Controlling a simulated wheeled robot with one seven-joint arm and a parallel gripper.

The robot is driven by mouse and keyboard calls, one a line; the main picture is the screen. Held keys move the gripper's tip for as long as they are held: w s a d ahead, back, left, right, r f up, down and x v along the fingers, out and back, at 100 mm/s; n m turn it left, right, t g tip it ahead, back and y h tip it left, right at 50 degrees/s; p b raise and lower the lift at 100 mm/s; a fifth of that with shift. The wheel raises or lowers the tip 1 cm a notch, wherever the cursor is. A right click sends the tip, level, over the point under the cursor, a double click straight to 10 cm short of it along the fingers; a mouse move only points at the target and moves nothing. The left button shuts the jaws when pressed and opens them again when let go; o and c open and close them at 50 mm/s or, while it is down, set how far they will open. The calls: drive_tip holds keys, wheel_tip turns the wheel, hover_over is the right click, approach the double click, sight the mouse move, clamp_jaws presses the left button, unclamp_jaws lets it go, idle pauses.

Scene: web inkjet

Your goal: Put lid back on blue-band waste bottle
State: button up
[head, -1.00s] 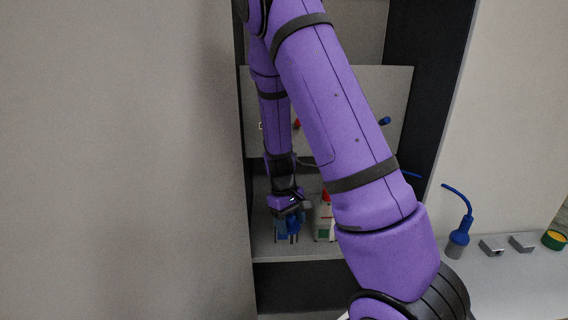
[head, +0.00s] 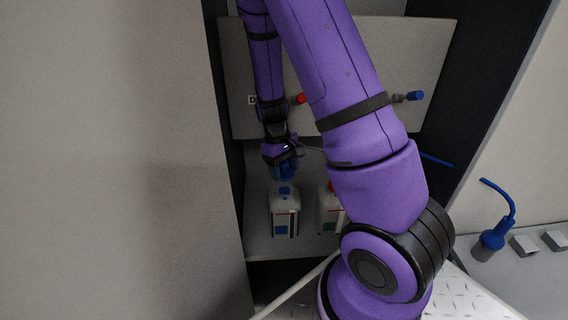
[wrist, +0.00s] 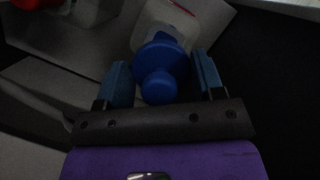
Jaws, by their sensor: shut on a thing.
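My gripper (head: 283,167) is shut on a blue lid (head: 284,174). In the wrist view the gripper (wrist: 162,82) has a finger on each side of the lid, whose round knob (wrist: 159,86) faces the camera. The pale blue-band waste bottle (head: 285,218) stands upright on the shelf just below the gripper in the head view, with blue patches on its top and front. Part of a pale container (wrist: 178,20) shows beyond the lid in the wrist view. The exact gap between lid and bottle is hard to judge.
A second pale bottle (head: 328,213) with a green label and red at its top stands right of the first, partly hidden by my arm. A panel (head: 340,60) with red and blue fittings rises behind.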

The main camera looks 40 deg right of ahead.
drive_tip(key=shift+f, duration=2.85)
drive_tip(key=shift+s+f, duration=0.1)
drive_tip(key=shift+f, duration=0.05)
idle(0.4)
drive_tip(key=o, duration=1.1)
drive_tip(key=shift+r, duration=3.5)
